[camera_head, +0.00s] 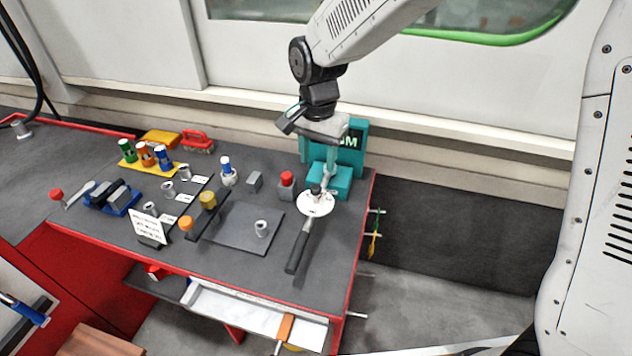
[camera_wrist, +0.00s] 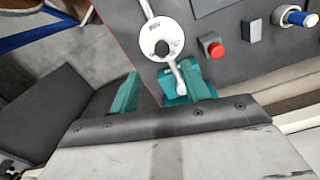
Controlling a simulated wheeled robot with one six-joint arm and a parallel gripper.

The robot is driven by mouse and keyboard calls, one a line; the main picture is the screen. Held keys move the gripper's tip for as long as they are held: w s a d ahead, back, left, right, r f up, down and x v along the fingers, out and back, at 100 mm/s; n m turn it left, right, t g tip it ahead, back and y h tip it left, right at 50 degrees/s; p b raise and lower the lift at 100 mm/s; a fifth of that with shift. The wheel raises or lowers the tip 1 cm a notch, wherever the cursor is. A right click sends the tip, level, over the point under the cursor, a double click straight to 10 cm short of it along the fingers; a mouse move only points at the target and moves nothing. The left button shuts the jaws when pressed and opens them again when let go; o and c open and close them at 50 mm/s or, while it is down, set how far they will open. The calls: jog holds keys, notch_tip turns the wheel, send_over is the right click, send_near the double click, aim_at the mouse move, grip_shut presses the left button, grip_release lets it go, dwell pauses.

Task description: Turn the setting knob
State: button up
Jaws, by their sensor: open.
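A wrench-like tool with a white round dial (camera_head: 313,207) and a black handle (camera_head: 297,248) lies at the right end of the bench. A small black knob (camera_head: 316,190) stands on the dial, and seems to be the setting knob. It also shows in the wrist view (camera_wrist: 162,47), ahead of the fingers. The tool's silver head (camera_wrist: 180,76) reaches to a teal stand (camera_head: 345,180). My gripper (camera_wrist: 161,70) is open, with its teal fingers apart and nothing held. It hangs above and behind the dial, over the stand, not visibly touching the knob.
A red button on a grey box (camera_head: 286,187) stands close left of the dial. The bench's red right edge (camera_head: 362,225) is near. The wall is close behind.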

aim_at(316, 186)
jog(key=shift+a+f, duration=0.2)
jog(key=shift+f, duration=0.25)
notch_tip(316, 186, down, 7)
jog(key=shift+f, duration=0.15)
jog(key=c, duration=1)
